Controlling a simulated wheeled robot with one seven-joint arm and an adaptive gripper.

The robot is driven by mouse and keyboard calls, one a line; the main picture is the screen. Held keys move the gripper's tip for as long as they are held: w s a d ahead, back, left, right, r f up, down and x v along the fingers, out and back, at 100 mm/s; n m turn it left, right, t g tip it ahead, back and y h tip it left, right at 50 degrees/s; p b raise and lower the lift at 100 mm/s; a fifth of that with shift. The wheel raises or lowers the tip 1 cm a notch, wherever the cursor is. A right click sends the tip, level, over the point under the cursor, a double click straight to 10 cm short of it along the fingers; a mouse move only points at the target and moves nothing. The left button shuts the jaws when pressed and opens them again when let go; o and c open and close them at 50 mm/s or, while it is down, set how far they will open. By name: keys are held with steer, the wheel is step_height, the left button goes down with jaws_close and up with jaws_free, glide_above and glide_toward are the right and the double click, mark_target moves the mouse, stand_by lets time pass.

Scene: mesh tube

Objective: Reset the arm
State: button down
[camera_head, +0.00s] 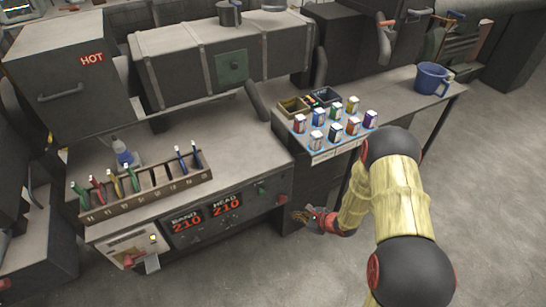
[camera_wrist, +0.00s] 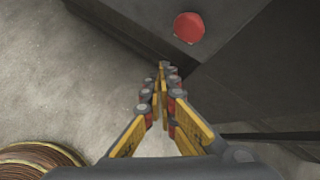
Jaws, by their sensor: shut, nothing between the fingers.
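My gripper (camera_head: 306,215) is at the end of my yellow-sleeved arm, low in front of the dark machine cabinet (camera_head: 265,203) in the head view. In the wrist view my gripper (camera_wrist: 161,68) has its yellow fingers together at the tips, with nothing between them. It points toward the dark grey cabinet side (camera_wrist: 235,85) and the floor. Whether the fingertips touch the cabinet cannot be told.
A red round knob (camera_wrist: 188,28) sits on the cabinet. A rack (camera_head: 140,198) of coloured tools stands left. The floor (camera_head: 480,170) at right is clear.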

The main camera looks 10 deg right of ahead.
steer(key=s+a+n+g+y, duration=0.2)
steer(key=s+a+n, duration=0.1)
steer(key=s+a, duration=0.25)
steer(key=s+a+r+n+g+y, duration=0.1)
steer(key=s+a+r+n+g, duration=0.1)
steer(key=s+r+n, duration=0.35)
steer(key=s+a+r+n+g, duration=0.1)
steer(key=s+r+n+g, duration=0.2)
steer(key=r, duration=0.5)
steer(key=s+d+r+n+t+h, duration=0.1)
steer(key=s+d+r+n+h, duration=0.1)
steer(key=r, duration=0.9)
steer(key=s+d+r+n+t+h, duration=0.2)
steer(key=s+r+n, duration=0.5)
steer(key=r, duration=0.4)
steer(key=s+d+r+n+t+h, duration=0.2)
steer(key=s+d+r+n+h, duration=0.1)
steer(key=r, duration=0.8)
steer(key=shift+s+n+h, duration=0.75)
steer(key=shift+s+h, duration=0.05)
steer(key=shift+s, duration=0.25)
